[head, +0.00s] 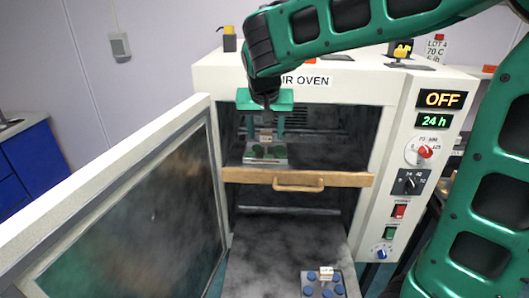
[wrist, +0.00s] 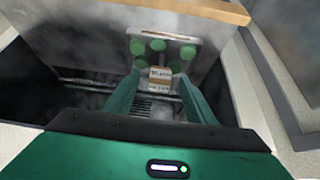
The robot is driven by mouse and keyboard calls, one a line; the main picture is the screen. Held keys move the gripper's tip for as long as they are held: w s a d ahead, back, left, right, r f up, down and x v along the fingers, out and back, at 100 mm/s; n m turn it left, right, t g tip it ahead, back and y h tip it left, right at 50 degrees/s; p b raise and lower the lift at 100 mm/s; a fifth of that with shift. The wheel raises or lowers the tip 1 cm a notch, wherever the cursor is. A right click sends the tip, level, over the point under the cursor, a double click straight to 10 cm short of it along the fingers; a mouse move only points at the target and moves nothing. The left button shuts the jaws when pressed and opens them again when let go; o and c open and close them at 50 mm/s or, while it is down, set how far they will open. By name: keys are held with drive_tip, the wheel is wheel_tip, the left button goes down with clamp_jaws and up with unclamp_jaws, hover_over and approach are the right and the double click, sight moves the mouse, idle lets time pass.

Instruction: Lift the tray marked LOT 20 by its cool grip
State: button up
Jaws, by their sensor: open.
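A small metal tray (head: 280,161) with several dark green discs sits on the upper shelf inside the open oven. It also shows in the wrist view (wrist: 198,42), with a small tan-and-white labelled tab (wrist: 160,82) at its edge. The lettering is too small to read, so I cannot tell which lot it is. My gripper (head: 266,134) is open and points down at the tray's far edge. In the wrist view its fingers stand on either side of the tab, apart from it. A second tray (head: 341,272) with blue discs and a pale label lies on the lower shelf.
The oven door (head: 130,215) stands open to the left. The upper shelf has a wooden front bar with a handle (head: 298,187). The lower shelf (head: 280,250) extends out toward me. The control panel (head: 415,190) on the right reads OFF and 24 h.

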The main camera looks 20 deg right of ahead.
sight(266, 143)
drive_tip(key=x, duration=0.4)
drive_tip(key=shift+c, duration=0.6)
drive_tip(key=shift+r, duration=0.1)
clamp_jaws()
